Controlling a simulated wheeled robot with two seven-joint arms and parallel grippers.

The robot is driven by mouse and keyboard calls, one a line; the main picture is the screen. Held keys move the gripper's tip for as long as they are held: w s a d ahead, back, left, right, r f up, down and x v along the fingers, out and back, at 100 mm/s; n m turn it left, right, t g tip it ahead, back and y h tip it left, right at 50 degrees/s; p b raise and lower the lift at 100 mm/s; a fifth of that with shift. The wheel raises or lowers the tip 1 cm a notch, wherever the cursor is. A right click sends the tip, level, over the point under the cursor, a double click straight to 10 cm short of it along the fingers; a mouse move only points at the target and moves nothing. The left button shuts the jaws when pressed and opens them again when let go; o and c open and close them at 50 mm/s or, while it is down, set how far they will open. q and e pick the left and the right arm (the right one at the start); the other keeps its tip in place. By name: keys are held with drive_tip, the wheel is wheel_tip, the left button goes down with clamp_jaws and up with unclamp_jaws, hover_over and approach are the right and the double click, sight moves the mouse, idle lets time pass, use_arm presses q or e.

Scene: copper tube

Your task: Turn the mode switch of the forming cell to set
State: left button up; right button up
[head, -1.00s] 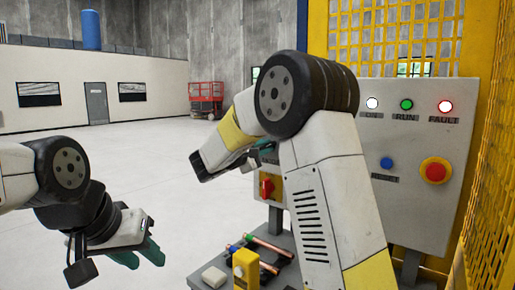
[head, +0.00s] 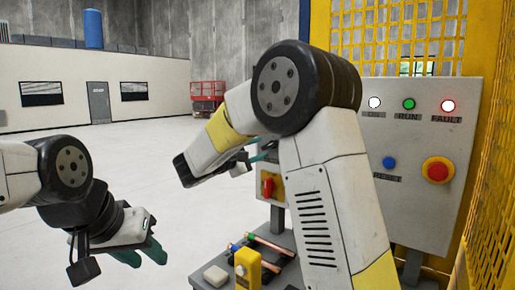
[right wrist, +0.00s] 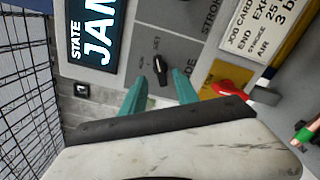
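The mode switch (right wrist: 160,69) is a small black knob with a pale mark on a grey panel in the right wrist view. A SET label is just above it in the picture; other lettering beside it is partly hidden or too small to read. My right gripper (right wrist: 158,92) is open, its two teal fingers apart and pointing at the knob, with nothing between them. I cannot tell how far the tips are from it. In the head view my right arm hides most of that panel. My left gripper (head: 139,254) hangs open and empty at the left.
A red handle (right wrist: 230,89) on a yellow plate is close to the right finger; it also shows in the head view (head: 269,187). A control box (head: 425,130) with lit FAULT lamp and red button stands right. A bench below holds copper tubes (head: 270,245). Open floor lies left.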

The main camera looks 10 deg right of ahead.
drive_tip(key=v, duration=0.2)
drive_tip(key=shift+s+a, duration=0.25)
drive_tip(key=shift+s, duration=0.05)
drive_tip(key=s+d+f+m+g+y, duration=0.2)
drive_tip(key=s+d+f+m+g, duration=0.15)
drive_tip(key=s+d, duration=0.35)
drive_tip(key=s+d+f+m+g+y, duration=0.3)
drive_tip(key=s+d+f+g, duration=0.15)
drive_tip(key=s+d, duration=0.3)
drive_tip(key=s+a+f+m+y, duration=0.1)
drive_tip(key=s+a+m+y, duration=0.3)
drive_tip(key=s, duration=0.4)
drive_tip(key=s+a+f+m+t+y, duration=0.1)
drive_tip(key=s+a+f+m+y, duration=0.1)
drive_tip(key=s+a+y, duration=0.3)
drive_tip(key=s+m+y, duration=0.1)
drive_tip(key=s, duration=0.2)
drive_tip(key=shift+f+m, duration=0.2)
drive_tip(key=shift+m, duration=0.15)
